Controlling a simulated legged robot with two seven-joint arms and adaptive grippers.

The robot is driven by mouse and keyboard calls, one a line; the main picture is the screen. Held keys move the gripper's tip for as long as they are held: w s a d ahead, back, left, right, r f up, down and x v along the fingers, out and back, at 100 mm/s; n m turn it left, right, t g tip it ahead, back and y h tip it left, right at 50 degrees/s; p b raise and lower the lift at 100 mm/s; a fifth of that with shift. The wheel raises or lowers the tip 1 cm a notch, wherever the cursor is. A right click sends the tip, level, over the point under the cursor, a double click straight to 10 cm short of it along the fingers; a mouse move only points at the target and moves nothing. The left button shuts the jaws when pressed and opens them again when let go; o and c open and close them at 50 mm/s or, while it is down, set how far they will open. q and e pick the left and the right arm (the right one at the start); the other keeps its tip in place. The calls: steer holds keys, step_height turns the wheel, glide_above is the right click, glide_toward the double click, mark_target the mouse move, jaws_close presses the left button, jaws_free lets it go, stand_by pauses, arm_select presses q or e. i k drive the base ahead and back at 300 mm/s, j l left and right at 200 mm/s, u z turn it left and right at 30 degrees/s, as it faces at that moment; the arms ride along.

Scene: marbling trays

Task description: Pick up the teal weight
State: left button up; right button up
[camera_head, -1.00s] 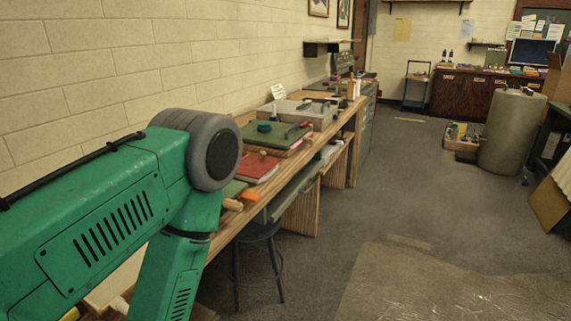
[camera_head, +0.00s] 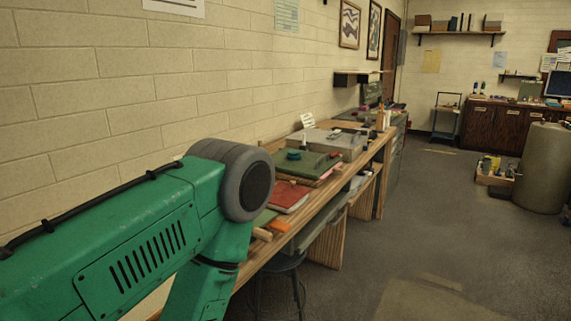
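A small round teal object (camera_head: 293,155), which looks like the teal weight, sits on a green board or book (camera_head: 312,166) on the long wooden bench by the left wall. It is small and far off, so its detail is unclear. My green left arm comes in from the left and bends downward in front of the bench's near end, hiding part of it. Neither gripper shows in this view. The teal object stands beyond my arm, to the right of its grey joint, with nothing touching it from above.
The wooden bench (camera_head: 383,157) also bears a red book (camera_head: 290,196), orange blocks (camera_head: 279,226) and a grey tray (camera_head: 340,143). A dark stool (camera_head: 276,264) stands beneath its near end. A large cylinder (camera_head: 543,170) and a crate (camera_head: 494,177) stand at right. The middle floor is clear.

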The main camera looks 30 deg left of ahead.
mark_target(291, 155)
steer(key=u, duration=0.5)
steer(key=i+l+u, duration=0.85)
steer(key=l+u, duration=0.2)
